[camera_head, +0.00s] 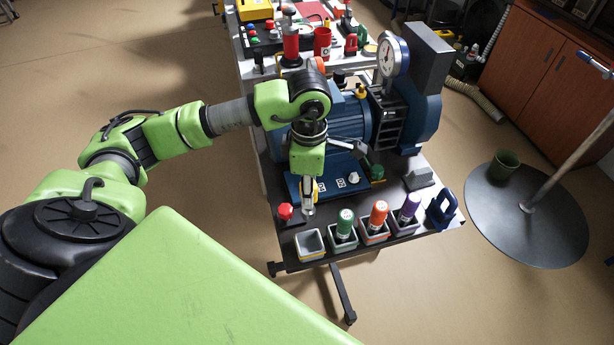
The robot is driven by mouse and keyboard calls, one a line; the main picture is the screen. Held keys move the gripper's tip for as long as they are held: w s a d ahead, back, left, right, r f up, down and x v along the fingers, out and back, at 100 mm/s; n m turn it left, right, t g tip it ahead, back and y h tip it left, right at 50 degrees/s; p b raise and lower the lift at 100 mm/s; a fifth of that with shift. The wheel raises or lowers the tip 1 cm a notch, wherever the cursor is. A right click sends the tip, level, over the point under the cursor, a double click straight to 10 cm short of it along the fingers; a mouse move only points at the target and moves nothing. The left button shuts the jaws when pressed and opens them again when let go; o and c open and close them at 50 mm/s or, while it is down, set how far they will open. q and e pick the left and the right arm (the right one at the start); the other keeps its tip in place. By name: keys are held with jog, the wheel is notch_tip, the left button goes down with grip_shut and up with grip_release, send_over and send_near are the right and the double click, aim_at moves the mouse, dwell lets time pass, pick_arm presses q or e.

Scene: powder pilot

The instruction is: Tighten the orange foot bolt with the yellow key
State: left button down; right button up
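My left gripper (309,207) points down over the front of the dark bench, just in front of the blue motor (345,118). A yellow piece, the yellow key (317,190), shows between its fingers; most of it is hidden by them. The small grey bin with a yellow base (311,244) at the front is empty. An orange rounded part (318,64) shows behind my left arm at the motor's far side; I cannot tell whether it is the orange foot bolt. My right gripper is not in view.
Bins with green (344,222), orange (378,213) and purple (409,206) handles line the front edge. A red button (285,211) stands left of the gripper, a blue holder (440,209) at the right corner. A gauge (392,54) rises behind.

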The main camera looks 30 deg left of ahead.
pick_arm(q)
jog(key=w+a+n+b, duration=0.3)
jog(key=w+a, duration=0.3)
jog(key=w, duration=0.2)
jog(key=shift+w+a+f, duration=0.2)
jog(key=shift+w+f, duration=0.2)
jog(key=shift+f+b, duration=0.15)
jog(key=shift+b, duration=0.35)
dwell(0.7)
jog(key=shift+f+b, duration=0.6)
jog(key=shift+f, duration=0.15)
jog(key=shift+f+b, duration=0.4)
jog(key=shift+f, duration=0.15)
jog(key=c, duration=2)
grip_release()
jog(key=o, duration=0.5)
